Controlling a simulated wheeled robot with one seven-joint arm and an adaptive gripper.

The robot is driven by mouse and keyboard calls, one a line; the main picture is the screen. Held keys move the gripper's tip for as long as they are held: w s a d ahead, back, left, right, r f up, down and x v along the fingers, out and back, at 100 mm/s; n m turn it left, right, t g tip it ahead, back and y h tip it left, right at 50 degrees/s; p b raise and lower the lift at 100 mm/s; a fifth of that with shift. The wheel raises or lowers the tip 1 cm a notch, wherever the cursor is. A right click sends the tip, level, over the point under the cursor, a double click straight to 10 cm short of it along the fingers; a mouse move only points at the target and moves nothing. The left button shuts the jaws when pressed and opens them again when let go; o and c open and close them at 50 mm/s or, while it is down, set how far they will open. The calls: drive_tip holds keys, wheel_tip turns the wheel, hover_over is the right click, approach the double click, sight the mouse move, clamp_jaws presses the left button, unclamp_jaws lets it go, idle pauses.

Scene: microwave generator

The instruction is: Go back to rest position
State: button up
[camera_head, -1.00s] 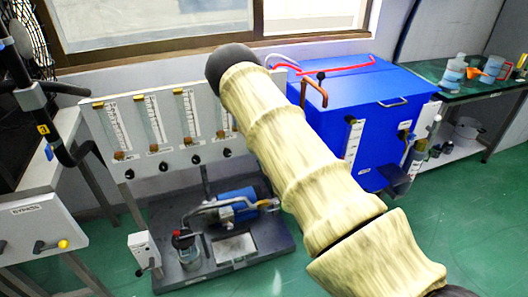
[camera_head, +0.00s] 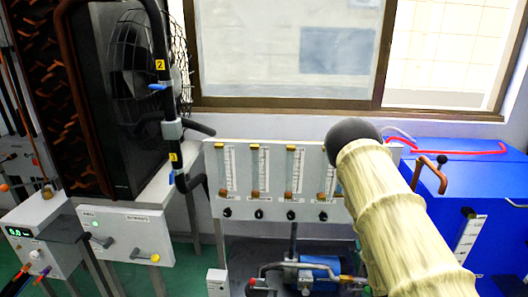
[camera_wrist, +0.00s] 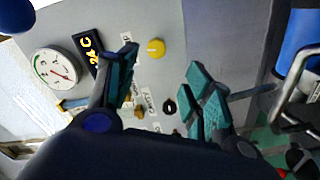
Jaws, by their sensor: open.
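My gripper (camera_wrist: 160,90) shows in the wrist view with its two teal-padded fingers spread apart and nothing between them. Beyond the fingers is a grey panel (camera_wrist: 205,20) with a yellow knob (camera_wrist: 155,47), a black knob (camera_wrist: 169,107), small labels and a round dial gauge (camera_wrist: 56,66). I cannot tell the distance to the panel. In the head view my arm reaches up from the lower right and hides part of the flowmeter panel; my gripper is not visible there.
The flowmeter panel (camera_head: 275,208) stands in the middle below the window. A blue box (camera_head: 495,235) with a copper pipe is at the right. At the left are a control box (camera_head: 128,235), a black fan unit (camera_head: 125,100) and a dark pipe with yellow tags (camera_head: 165,100).

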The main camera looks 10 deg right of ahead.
drive_tip(key=s+a+f+m+g+y, duration=0.1)
drive_tip(key=s+a+f+m+g, duration=0.6)
drive_tip(key=s+f, duration=0.55)
drive_tip(key=s+a+f+g+y, duration=0.1)
drive_tip(key=s+a+f+g, duration=0.3)
drive_tip(key=s, duration=0.3)
drive_tip(key=s+a+f+g+y, duration=0.1)
drive_tip(key=s+a+f, duration=0.4)
drive_tip(key=s+a, duration=0.2)
drive_tip(key=s+a+m+g+y, duration=0.1)
drive_tip(key=s+a+m+g, duration=0.2)
drive_tip(key=s, duration=0.5)
drive_tip(key=s+a+g+y, duration=0.1)
drive_tip(key=s+a+g, duration=0.1)
drive_tip(key=s+a, duration=0.45)
wheel_tip(320, 180, up, 12)
drive_tip(key=d+p, duration=0.2)
drive_tip(key=p, duration=1)
drive_tip(key=shift+s+r+h+p, duration=0.25)
drive_tip(key=shift+s+h+p, duration=0.05)
drive_tip(key=shift+s, duration=0.05)
